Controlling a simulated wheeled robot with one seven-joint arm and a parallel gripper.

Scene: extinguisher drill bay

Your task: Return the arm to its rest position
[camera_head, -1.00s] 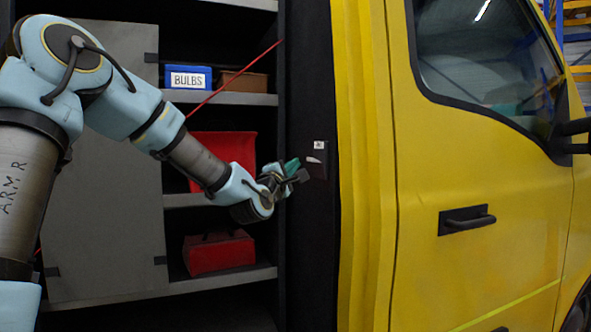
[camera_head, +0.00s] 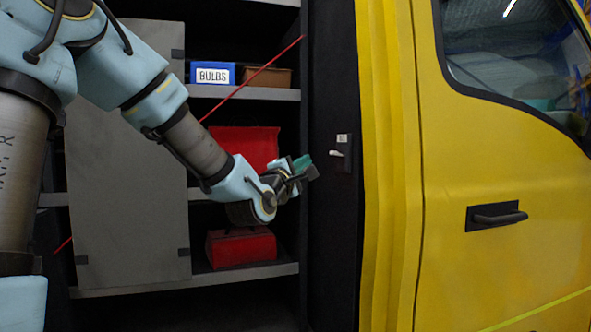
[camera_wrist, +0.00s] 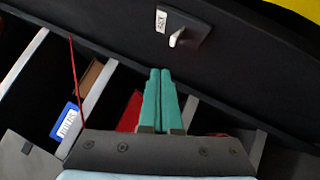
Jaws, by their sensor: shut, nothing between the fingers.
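My gripper (camera_head: 306,166) is in the middle of the head view, in front of the shelf unit and left of the dark panel. Its two green fingers (camera_wrist: 158,98) lie side by side in the wrist view, shut with nothing between them. A white switch lever (camera_head: 336,154) sticks out of the dark panel (camera_head: 327,220) below a small white label (camera_head: 342,138). The lever also shows in the wrist view (camera_wrist: 177,37), beyond the fingertips and apart from them.
Shelves (camera_head: 250,93) behind my arm hold a blue BULBS bin (camera_head: 212,73), a brown bin (camera_head: 268,78), a red bin (camera_head: 250,143) and a red bag (camera_head: 240,248). A red line (camera_head: 262,70) runs diagonally before them. A yellow truck cab (camera_head: 450,220) stands at the right.

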